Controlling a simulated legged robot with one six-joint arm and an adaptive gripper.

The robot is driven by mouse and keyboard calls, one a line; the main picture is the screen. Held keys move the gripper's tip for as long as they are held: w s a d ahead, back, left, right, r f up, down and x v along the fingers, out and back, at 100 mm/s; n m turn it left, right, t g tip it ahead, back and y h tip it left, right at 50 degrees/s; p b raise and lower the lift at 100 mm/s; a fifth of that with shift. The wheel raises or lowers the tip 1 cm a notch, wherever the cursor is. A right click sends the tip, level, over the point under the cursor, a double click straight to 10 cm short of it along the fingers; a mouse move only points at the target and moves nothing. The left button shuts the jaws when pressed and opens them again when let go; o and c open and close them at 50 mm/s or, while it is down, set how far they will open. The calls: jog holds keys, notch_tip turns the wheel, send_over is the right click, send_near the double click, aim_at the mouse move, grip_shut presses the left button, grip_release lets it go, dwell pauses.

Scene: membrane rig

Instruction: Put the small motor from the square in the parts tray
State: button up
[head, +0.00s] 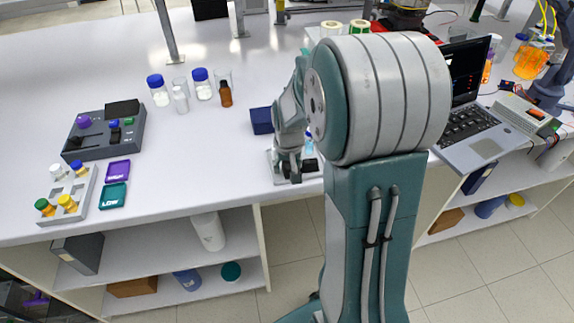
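My gripper (291,172) points down at the front edge of the bench, over a small pale tray (275,174). My arm covers much of this tray. I cannot tell whether the gripper's fingers are open or shut. A small dark thing (309,165) shows beside the fingers, at or in the tray; it is too small to tell whether it is the motor. A purple square (118,171) and a green square marked LOW (114,196) lie at the left, with no motor visible on them.
A dark blue box (262,121) stands just behind the tray. Bottles and glassware (202,84) stand further back. A grey control box (104,135) and a vial rack (68,196) are at the left. A laptop (468,125) is at the right. The bench between is clear.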

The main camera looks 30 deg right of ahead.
aim_at(289, 169)
jog(key=shift+r, duration=0.1)
notch_tip(289, 169, up, 12)
jog(key=s, duration=0.2)
jog(key=s+a+r+n+t, duration=0.1)
jog(key=s+a+r+t, duration=0.1)
jog(key=s+a, duration=0.4)
jog(key=s+a+r+n+t, duration=0.1)
jog(key=s+a+r+n, duration=0.1)
jog(key=s+a, duration=0.4)
jog(key=s+r, duration=0.1)
jog(key=s, duration=0.3)
jog(key=shift+s+a+t+y, duration=0.2)
jog(key=shift+s+t+y, duration=0.1)
jog(key=shift+t, duration=0.1)
jog(key=shift+d+r, duration=0.1)
